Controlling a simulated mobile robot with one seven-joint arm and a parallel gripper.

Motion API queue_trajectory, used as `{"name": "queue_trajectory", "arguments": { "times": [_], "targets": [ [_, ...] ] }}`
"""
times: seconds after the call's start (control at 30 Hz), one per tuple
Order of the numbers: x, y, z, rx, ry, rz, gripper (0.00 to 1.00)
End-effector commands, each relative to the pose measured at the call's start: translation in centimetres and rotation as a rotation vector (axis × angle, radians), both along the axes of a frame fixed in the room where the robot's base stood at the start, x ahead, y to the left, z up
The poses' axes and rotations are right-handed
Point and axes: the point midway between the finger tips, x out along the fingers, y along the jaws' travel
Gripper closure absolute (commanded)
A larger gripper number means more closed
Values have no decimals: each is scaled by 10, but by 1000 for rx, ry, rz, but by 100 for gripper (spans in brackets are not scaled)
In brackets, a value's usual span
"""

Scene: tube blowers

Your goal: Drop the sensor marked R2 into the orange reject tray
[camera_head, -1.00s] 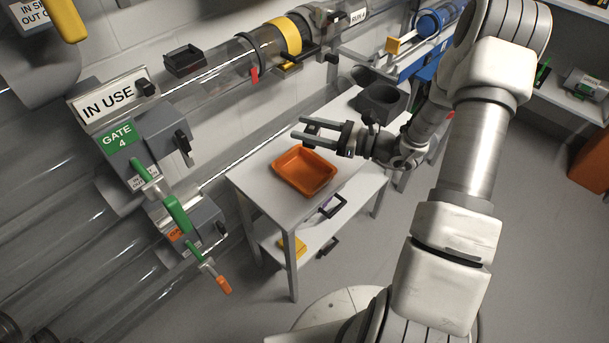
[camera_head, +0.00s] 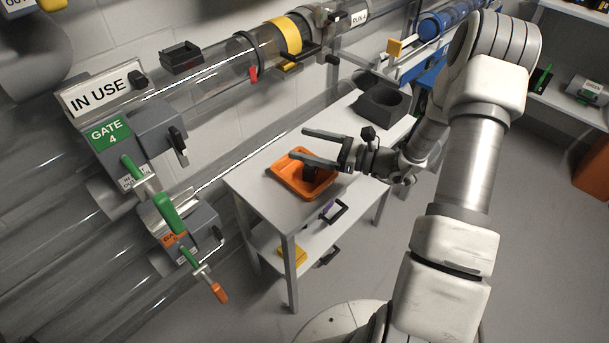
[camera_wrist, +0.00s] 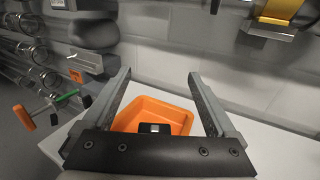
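The orange reject tray (camera_head: 286,178) sits on the white table and also shows in the wrist view (camera_wrist: 180,112). My gripper (camera_head: 305,146) is above the tray with its two fingers spread wide and nothing seen between their tips. In the wrist view my gripper (camera_wrist: 158,75) is open too. A small dark block (camera_head: 311,173) shows at the tray, below my fingers. In the wrist view a dark block with a light face (camera_wrist: 155,128) shows against the tray, partly hidden by my gripper's body. I cannot read an R2 mark on it.
The white table (camera_head: 262,157) has free room around the tray. A dark holder (camera_head: 383,104) stands at its far end. Clear tubes run along the wall at left, with a GATE 4 box (camera_head: 110,133) and an IN USE sign (camera_head: 98,95). A yellow item (camera_head: 292,254) lies on the lower shelf.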

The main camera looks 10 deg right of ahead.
Motion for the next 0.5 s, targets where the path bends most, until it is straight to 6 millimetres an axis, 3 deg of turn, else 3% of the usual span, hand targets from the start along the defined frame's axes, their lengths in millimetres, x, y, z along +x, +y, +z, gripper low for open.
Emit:
{"name": "queue_trajectory", "arguments": {
  "times": [0.27, 0.5],
  "targets": [
    [-1, -3, 0, -1, 1, -1, 8],
    [-20, -34, 2, 0, 1, -6, 8]
  ]
}}
